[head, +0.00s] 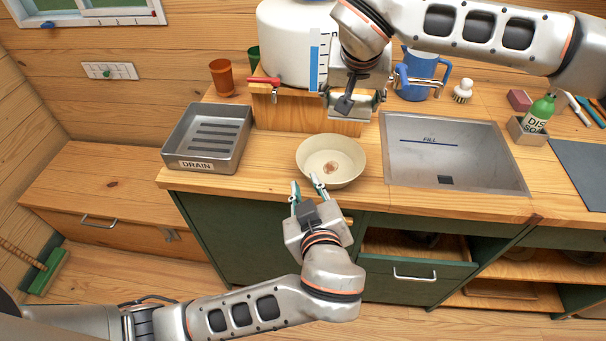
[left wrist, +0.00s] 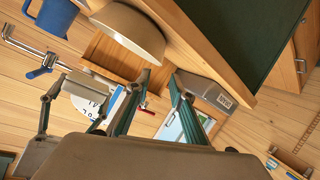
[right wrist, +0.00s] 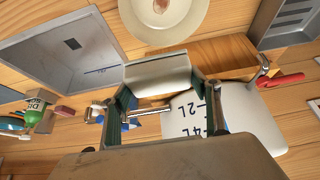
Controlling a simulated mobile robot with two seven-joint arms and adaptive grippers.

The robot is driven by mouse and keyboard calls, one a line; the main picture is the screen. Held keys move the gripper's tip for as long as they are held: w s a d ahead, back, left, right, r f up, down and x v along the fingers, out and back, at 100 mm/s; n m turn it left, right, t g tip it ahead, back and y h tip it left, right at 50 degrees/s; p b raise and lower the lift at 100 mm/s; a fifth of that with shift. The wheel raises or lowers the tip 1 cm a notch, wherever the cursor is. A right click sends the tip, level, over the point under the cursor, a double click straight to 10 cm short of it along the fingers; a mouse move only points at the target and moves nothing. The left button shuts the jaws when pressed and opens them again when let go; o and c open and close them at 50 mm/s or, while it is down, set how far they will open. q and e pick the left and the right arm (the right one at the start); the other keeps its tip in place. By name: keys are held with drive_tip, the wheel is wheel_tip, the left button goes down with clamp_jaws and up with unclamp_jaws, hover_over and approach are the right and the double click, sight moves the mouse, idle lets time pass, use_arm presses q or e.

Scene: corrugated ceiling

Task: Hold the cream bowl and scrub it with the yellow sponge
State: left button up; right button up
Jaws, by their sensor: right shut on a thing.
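The cream bowl (head: 312,150) sits upright on the wooden counter near its front edge, with a brown stain inside; it also shows in the left wrist view (left wrist: 135,30) and right wrist view (right wrist: 140,28). My left gripper (head: 306,187) is open and empty at the bowl's front rim, its fingers apart. My right gripper (right wrist: 165,112) is shut on a pale grey block-like thing (right wrist: 158,78), above the counter behind the bowl. I cannot tell what this thing is. I see no clearly yellow sponge in any view.
A grey drain tray (head: 190,165) stands left of the bowl and a sink (head: 450,150) lies to the right. The white water tank (head: 285,40) on a wooden stand is behind. A blue jug (head: 424,68), brush (head: 462,92) and green soap bottle (head: 540,112) stand farther right. A drawer below is open.

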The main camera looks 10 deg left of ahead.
sight(301, 167)
use_arm(q)
drive_tip(key=x, duration=1.1)
clamp_jaws()
